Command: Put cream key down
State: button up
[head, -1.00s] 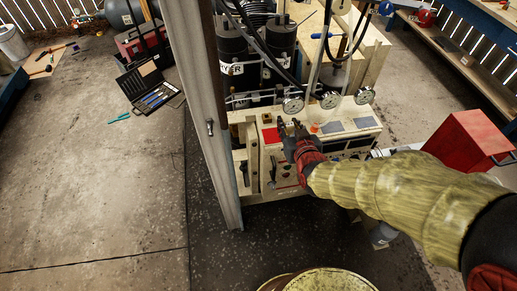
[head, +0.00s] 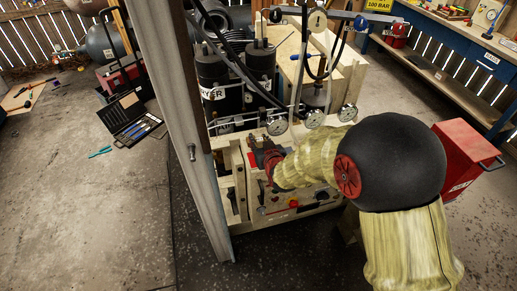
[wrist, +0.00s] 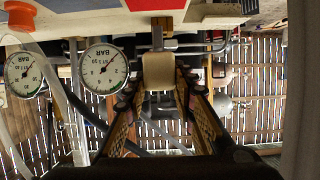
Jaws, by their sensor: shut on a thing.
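The cream key (wrist: 158,71) is a pale rounded block in the wrist view, between the tips of my gripper (wrist: 157,88). A small grey metal piece shows just beyond it, but I cannot tell if it belongs to the key. In the head view my gripper (head: 262,156) is over the back left of the compressor's cream control panel (head: 318,196), near the gauges. The key cannot be made out there. My gripper is shut on the key, and I cannot tell whether the key touches any surface.
Pressure gauges (head: 277,125) with hoses stand just behind my gripper. A grey upright post (head: 192,140) is close on the left. A red box (head: 466,150) stands at the right. An open tool case (head: 132,117) lies on the floor at left, where much floor is clear.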

aim_at(259, 146)
jog(key=shift+w+f, duration=0.3)
jog(key=shift+f, duration=0.1)
jog(key=shift+f+b, duration=0.9)
jog(key=shift+f, duration=0.55)
jog(key=shift+f, duration=0.2)
jog(key=o, duration=1.1)
jog(key=shift+o, duration=0.2)
jog(key=shift+r, duration=0.25)
jog(key=p+v, duration=0.3)
jog(key=v, duration=0.9)
